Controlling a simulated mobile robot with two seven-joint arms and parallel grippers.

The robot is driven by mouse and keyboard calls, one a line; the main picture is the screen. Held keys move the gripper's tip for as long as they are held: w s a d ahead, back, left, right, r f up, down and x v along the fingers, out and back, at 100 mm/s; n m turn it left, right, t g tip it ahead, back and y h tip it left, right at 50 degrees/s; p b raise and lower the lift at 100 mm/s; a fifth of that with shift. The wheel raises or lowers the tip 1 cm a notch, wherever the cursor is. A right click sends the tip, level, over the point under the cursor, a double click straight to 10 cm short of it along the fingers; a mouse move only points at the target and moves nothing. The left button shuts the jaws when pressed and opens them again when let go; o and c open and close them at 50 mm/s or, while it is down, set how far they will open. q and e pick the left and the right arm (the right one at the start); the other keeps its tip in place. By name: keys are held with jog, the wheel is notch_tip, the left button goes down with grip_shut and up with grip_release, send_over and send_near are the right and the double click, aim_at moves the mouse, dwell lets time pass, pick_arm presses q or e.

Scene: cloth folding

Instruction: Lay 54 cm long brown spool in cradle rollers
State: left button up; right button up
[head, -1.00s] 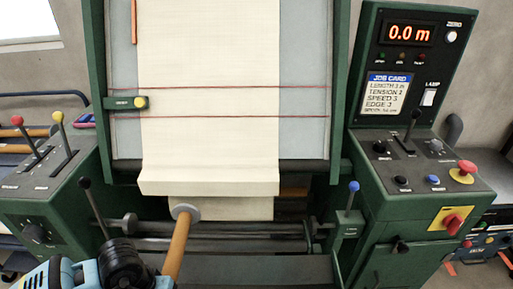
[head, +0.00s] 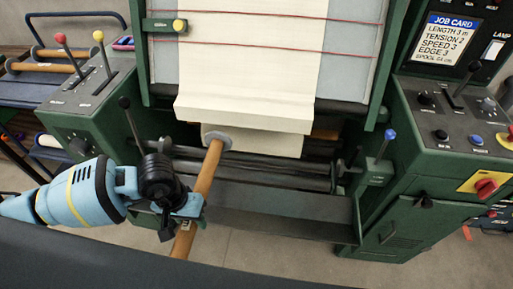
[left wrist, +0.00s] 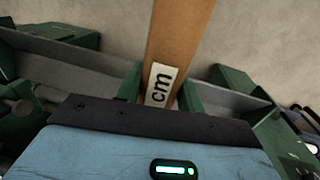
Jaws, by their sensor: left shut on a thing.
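The brown spool (head: 207,172) is a long rod with a pale grey disc (head: 217,142) at its far end. It points away from me, tilted in the picture, with its disc end in front of the cream cloth and overlapping the cradle rollers (head: 285,176). I cannot tell whether it touches them. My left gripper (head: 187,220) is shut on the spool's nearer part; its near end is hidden. In the left wrist view the spool (left wrist: 178,40) passes between the fingers, with a white label reading "cm" (left wrist: 161,86). My right gripper is not in view.
Cream cloth (head: 250,70) hangs on the green machine above the rollers. A blue-knobbed lever (head: 387,145) stands right of the rollers, a black-knobbed lever (head: 130,120) left. A control panel (head: 455,120) is at right. A rack with other rods (head: 45,67) stands at far left.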

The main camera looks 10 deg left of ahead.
pick_arm(q)
jog(key=w+r, duration=0.4)
jog(key=r, duration=1.1)
